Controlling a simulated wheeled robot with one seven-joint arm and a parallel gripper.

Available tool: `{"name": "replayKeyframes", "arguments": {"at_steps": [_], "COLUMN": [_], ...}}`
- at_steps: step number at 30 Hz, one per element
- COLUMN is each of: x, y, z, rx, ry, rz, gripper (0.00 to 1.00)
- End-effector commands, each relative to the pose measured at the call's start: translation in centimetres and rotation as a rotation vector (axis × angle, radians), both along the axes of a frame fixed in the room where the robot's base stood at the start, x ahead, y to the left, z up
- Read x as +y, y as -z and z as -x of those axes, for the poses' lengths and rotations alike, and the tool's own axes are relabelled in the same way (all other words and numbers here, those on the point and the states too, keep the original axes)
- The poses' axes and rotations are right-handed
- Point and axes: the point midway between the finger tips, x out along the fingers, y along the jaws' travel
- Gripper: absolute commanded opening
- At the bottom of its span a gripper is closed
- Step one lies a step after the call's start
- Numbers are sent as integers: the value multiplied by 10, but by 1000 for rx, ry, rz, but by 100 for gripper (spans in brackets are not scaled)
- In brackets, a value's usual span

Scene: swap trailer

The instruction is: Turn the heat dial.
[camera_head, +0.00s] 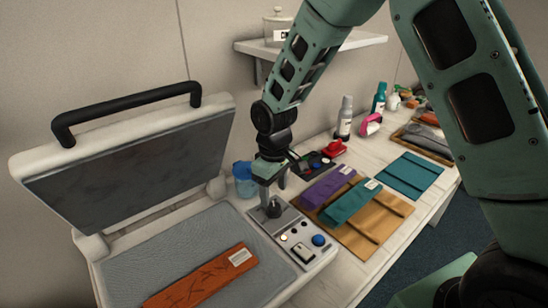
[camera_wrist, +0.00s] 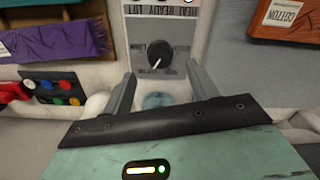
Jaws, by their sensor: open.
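The heat dial (camera_head: 273,208) is a black knob on the grey control panel (camera_head: 298,228) at the right of the heat press. In the wrist view the dial (camera_wrist: 154,58) shows a white pointer line aimed to the lower left. My gripper (camera_head: 268,191) points down at the dial from above. In the wrist view my open gripper (camera_wrist: 161,74) has one finger on each side, with the dial in line with the gap and just beyond the tips. I see no contact with the dial. Upside-down lettering, including "HEAT READY LIFT", is on the panel.
The press lid (camera_head: 130,160) stands open at the left. A red-brown cloth (camera_head: 200,280) lies on the lower platen (camera_head: 150,255). A blue button (camera_head: 319,240) is near the dial. A blue cup (camera_head: 243,180) stands behind; folded purple cloth (camera_head: 327,186) and teal cloth (camera_head: 350,203) lie right.

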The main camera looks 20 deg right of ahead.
Motion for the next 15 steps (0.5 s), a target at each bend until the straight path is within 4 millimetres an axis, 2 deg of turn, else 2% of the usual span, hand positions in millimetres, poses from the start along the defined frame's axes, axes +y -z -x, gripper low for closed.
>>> {"name": "replayKeyframes", "arguments": {"at_steps": [9, 15], "x": [0, 0], "y": [-75, -108], "z": [-1, -1], "rx": [-8, -4], "ry": [0, 1], "rz": [-1, 0], "gripper": [58, 58]}}
